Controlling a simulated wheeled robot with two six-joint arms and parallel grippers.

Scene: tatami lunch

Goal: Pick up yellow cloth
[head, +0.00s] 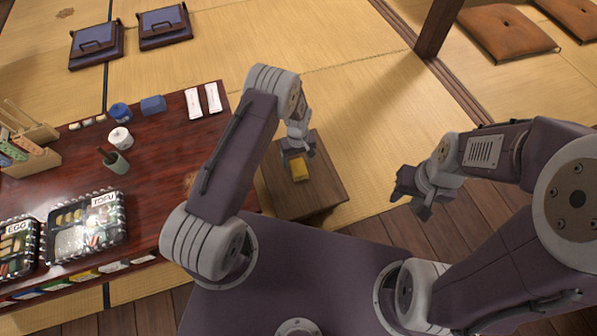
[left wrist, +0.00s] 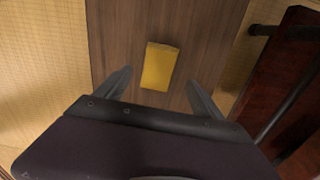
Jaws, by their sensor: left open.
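The yellow cloth (head: 299,169) is a small folded block lying on a low wooden stand (head: 330,185). In the left wrist view the cloth (left wrist: 159,66) lies on the brown wood (left wrist: 125,40), slightly tilted, just beyond the fingers. My left gripper (head: 298,150) is above the stand at the cloth's far side in the head view.
A dark red table (head: 150,185) at the left holds bento boxes (head: 88,228), a white cup (head: 121,138), a green pot (head: 116,163) and white packets (head: 213,98). Tatami floor lies behind. A wooden post (head: 437,28) and brown cushions (head: 505,32) are at the upper right.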

